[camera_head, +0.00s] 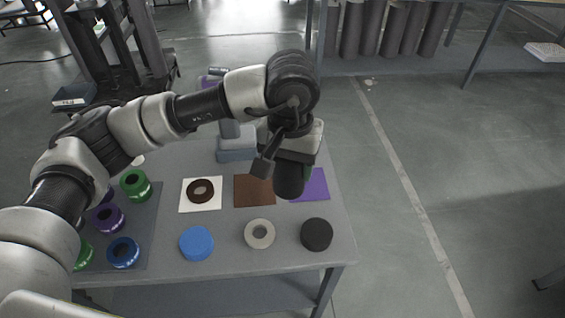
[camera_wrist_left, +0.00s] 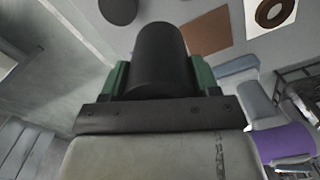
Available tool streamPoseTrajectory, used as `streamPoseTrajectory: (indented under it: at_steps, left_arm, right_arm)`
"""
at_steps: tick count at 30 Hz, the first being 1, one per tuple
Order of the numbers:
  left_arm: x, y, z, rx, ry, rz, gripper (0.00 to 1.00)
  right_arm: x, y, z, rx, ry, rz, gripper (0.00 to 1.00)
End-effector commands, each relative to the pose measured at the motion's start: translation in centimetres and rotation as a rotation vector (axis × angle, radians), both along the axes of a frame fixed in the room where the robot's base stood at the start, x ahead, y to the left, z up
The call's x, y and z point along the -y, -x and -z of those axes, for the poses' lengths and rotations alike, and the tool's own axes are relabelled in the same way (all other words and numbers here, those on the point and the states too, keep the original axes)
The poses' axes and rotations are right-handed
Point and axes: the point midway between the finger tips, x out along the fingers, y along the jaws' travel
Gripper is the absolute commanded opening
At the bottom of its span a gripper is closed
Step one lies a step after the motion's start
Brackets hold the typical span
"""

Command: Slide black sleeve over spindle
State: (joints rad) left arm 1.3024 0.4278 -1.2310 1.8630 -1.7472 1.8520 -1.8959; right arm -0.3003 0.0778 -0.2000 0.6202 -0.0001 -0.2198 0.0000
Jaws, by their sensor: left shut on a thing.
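My left gripper (camera_head: 291,165) is shut on the black sleeve (camera_head: 289,183), a dark cylinder held over the right part of the table. In the left wrist view the sleeve (camera_wrist_left: 160,58) sits between two green fingertips. A grey block (camera_head: 237,152) with an upright post (camera_head: 230,129) stands at the table's back, left of the gripper; my arm partly hides it. A purple part (camera_head: 211,82) shows behind my arm, and in the left wrist view as a purple piece (camera_wrist_left: 287,143) by the post. I cannot tell which part is the spindle. My right gripper is out of view.
The table (camera_head: 225,275) holds a white square with a dark ring (camera_head: 200,191), a brown square (camera_head: 254,190), a purple square (camera_head: 312,184), a blue disc (camera_head: 196,243), a grey ring (camera_head: 259,234), a black disc (camera_head: 316,234) and several coloured rings at left.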

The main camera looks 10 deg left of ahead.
Motion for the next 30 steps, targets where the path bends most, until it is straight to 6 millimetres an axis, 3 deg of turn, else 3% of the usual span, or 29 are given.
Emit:
streamPoseTrajectory:
  at_steps: [18,30]
  left_arm:
    - [0.0,0.0,-4.9,0.003,0.001,0.000,0.17]
    - [-0.6,-0.1,-4.6,0.001,0.001,-0.007,0.17]
  right_arm:
    - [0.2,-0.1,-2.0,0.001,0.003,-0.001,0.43]
    - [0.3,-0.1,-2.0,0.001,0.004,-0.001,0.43]
